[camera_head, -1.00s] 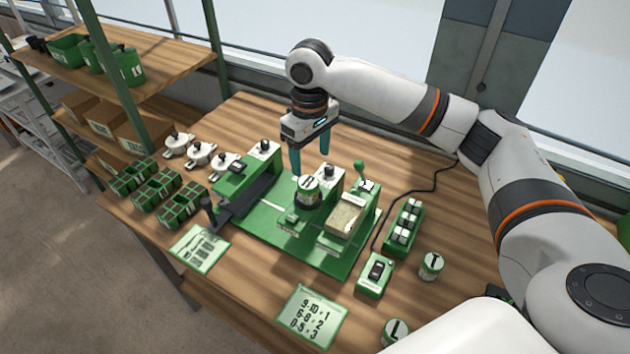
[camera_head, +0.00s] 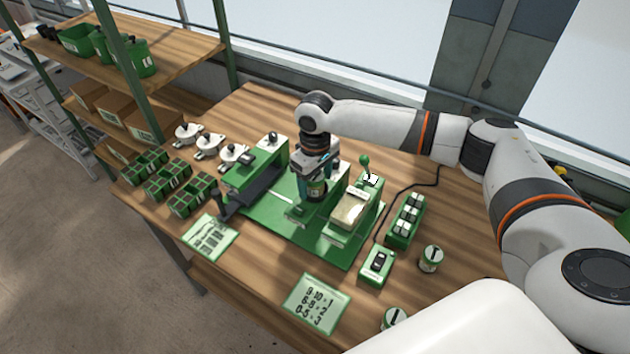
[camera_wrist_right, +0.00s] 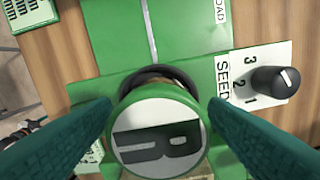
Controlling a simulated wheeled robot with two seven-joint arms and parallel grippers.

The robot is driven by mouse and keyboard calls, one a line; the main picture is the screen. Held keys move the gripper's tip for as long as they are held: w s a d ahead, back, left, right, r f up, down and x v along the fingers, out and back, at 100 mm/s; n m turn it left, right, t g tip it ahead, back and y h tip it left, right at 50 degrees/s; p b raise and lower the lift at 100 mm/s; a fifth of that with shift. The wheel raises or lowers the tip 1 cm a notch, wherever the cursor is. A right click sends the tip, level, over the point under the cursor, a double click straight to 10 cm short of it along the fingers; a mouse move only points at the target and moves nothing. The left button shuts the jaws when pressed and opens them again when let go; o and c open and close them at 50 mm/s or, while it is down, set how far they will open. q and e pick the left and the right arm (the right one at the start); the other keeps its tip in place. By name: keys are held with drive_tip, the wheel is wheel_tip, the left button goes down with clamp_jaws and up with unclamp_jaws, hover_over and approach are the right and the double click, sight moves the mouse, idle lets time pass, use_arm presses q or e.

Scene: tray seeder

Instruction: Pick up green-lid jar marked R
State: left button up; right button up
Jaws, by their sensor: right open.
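The green-lid jar marked R (camera_wrist_right: 157,140) is in the middle of the right wrist view, its pale lid facing the camera. It stands at the green seeder station, beside the numbered SEED dial (camera_wrist_right: 274,84). My right gripper (camera_wrist_right: 160,112) is open and lowered over the jar, one teal finger on each side of it. Whether the fingers touch it cannot be told. In the head view the right gripper (camera_head: 316,182) mostly hides the jar (camera_head: 316,190). My left gripper is not in view.
A seed block with a pale top (camera_head: 350,208) and a green-knobbed lever (camera_head: 364,160) stand close right of the gripper. A rack of white-topped pieces (camera_head: 404,222), a switch box (camera_head: 376,264) and a small jar (camera_head: 431,258) are further right. Green trays (camera_head: 190,196) lie left.

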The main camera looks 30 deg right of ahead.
drive_tip(key=shift+c, duration=0.6)
drive_tip(key=c, duration=1)
drive_tip(key=shift+o, duration=0.2)
